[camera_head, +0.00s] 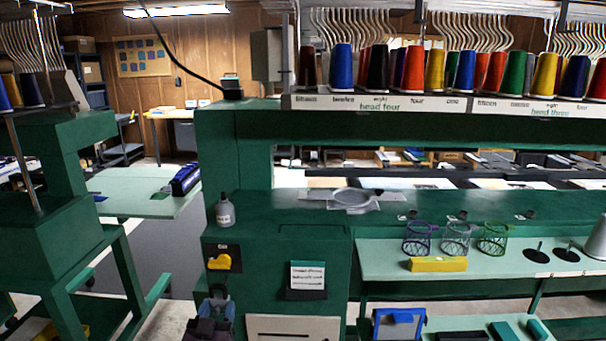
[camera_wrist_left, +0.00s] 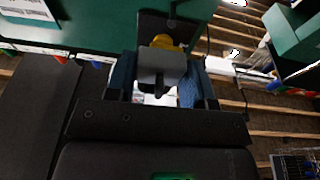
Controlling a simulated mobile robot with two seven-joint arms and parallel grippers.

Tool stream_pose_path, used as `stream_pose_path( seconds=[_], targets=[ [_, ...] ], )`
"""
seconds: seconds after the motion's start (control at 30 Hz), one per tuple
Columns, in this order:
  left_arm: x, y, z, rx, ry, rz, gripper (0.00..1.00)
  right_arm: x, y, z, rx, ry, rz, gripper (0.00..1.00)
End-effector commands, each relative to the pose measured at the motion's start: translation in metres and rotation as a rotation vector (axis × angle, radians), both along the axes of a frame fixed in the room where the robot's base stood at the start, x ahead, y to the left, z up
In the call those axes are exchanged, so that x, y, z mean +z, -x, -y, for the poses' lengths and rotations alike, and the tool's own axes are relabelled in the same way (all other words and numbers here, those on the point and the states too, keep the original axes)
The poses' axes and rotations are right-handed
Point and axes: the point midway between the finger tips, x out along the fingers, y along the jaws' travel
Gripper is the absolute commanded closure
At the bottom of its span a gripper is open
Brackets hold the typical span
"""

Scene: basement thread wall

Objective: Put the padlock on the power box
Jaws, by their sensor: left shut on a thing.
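The power box (camera_head: 222,257) is a dark panel with a yellow handle, set on the front of the green machine. Its yellow handle (camera_wrist_left: 168,42) also shows at the top middle of the left wrist view. My left gripper (camera_head: 217,305) is just below the power box in the head view. Its bluish fingers are shut on a grey block, which I take to be the padlock (camera_wrist_left: 160,66). In the left wrist view the padlock partly covers the yellow handle. I cannot tell whether it touches the box. The padlock is mostly hidden in the head view. My right gripper is not in view.
A card holder (camera_head: 307,277) is on the machine front, right of the power box. A bottle (camera_head: 225,211) stands on the ledge above. At right, a pale green shelf (camera_head: 385,262) holds wire cups and a yellow block (camera_head: 438,264). A blue-framed object (camera_head: 398,325) is below.

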Motion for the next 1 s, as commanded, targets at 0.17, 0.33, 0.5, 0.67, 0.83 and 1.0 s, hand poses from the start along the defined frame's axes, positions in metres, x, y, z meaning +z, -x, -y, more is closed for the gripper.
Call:
stream_pose_path(
  seconds=[0.17, 0.33, 0.5, 0.67, 0.83, 1.0],
  targets=[
    [0.043, 0.023, 0.007, -0.012, 0.002, 0.004, 0.80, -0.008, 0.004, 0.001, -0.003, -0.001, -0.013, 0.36],
    [0.070, 0.060, 0.007, -0.008, 0.001, 0.001, 0.80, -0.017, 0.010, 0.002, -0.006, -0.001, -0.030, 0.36],
    [0.091, 0.106, 0.001, 0.012, 0.001, 0.000, 0.80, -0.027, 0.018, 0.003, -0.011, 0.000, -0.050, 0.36],
    [0.094, 0.142, -0.007, 0.039, 0.000, -0.004, 0.80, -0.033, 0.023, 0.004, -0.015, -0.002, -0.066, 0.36],
    [0.075, 0.161, -0.012, 0.055, -0.001, -0.005, 0.80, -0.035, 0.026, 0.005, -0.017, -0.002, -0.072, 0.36],
    [0.066, 0.167, -0.015, 0.063, 0.001, 0.000, 0.80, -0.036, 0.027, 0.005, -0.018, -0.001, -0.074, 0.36]
  ],
)
